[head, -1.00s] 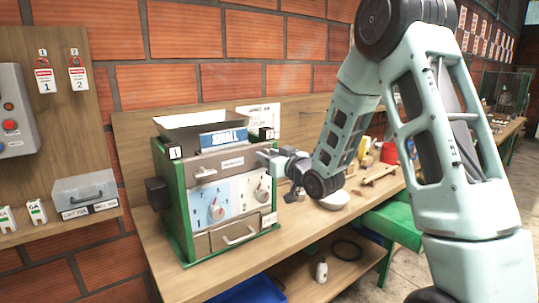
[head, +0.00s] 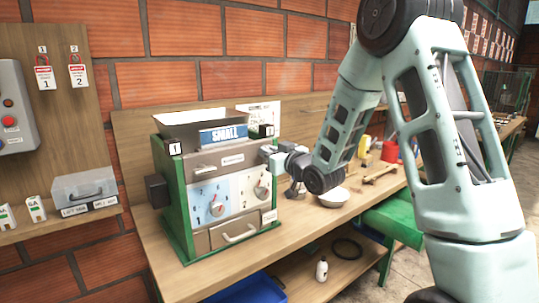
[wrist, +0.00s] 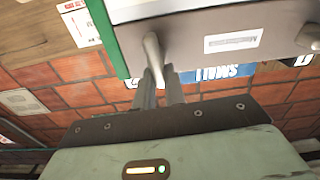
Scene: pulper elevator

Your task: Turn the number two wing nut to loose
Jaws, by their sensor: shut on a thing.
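The green-framed machine (head: 178,215) stands on the bench, with a "SMALL" sign (head: 223,135) on its hopper. Its brown front cover carries a label and a light wing nut (head: 206,171) on the left, by the tag marked 1. The number two wing nut (wrist: 152,50) is on the cover's other side. It shows as a pale lever in the wrist view and is hidden by the gripper in the head view. My gripper (head: 269,154) is at the cover's right end, and its fingers (wrist: 166,82) are shut on this wing nut.
Two dials (head: 217,209) and a drawer handle (head: 240,235) lie below the cover. A white bowl (head: 333,197) sits on the bench to the right. Wall tags (head: 45,75) and a clear box (head: 85,189) are at the left.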

